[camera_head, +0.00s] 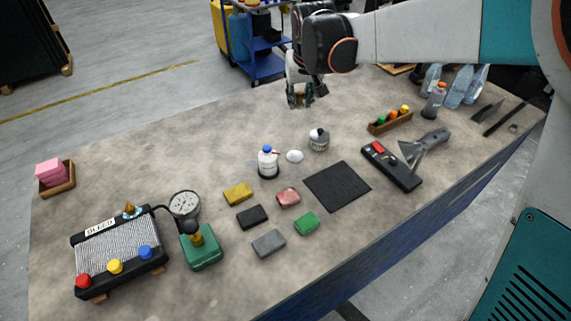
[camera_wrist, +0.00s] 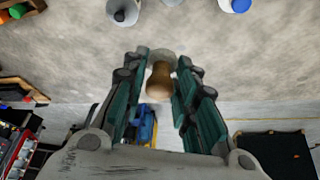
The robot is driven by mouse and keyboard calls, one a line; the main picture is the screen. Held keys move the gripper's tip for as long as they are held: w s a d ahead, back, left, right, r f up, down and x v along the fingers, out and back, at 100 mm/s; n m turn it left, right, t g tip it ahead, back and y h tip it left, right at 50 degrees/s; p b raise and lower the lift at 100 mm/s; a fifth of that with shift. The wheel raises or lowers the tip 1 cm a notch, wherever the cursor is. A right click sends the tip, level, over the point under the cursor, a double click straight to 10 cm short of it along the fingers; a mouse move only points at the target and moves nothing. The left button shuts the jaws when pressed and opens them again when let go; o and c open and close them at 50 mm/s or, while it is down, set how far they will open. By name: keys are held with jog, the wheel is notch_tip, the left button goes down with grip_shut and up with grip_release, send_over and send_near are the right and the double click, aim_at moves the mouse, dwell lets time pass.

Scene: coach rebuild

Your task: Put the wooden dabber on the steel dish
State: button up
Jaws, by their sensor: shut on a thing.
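My gripper (camera_head: 300,102) is above the far edge of the bench in the head view. In the wrist view its two green fingers (camera_wrist: 162,65) are shut on the wooden dabber (camera_wrist: 158,82), a brown rounded handle with a pale grey end pointing toward the bench. The dabber is mostly hidden in the head view. A small pale oval (camera_head: 295,156), apparently the steel dish, lies on the bench between a white bottle and a small jar. Nothing is seen on it. My gripper is apart from it, farther back.
The white bottle with blue cap (camera_head: 268,161) and the jar (camera_head: 319,139) stand close on either side of the pale dish. A black mat (camera_head: 337,187) and several coloured blocks lie nearer. A wooden rack (camera_head: 390,122) is at right. Bare bench lies behind the dish.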

aim_at(294, 153)
jog(key=shift+w+a, duration=0.15)
jog(key=shift+a, duration=0.1)
jog(key=shift+w+a+f+b, duration=0.1)
jog(key=shift+b, duration=0.2)
notch_tip(294, 153, down, 20)
jog(key=b, duration=0.6)
jog(key=shift+r, duration=0.25)
jog(key=shift+f, duration=0.15)
jog(key=o, duration=1)
jog(key=shift+c, duration=0.2)
jog(key=p+v, duration=0.3)
jog(key=v, duration=0.9)
jog(key=shift+p, duration=0.4)
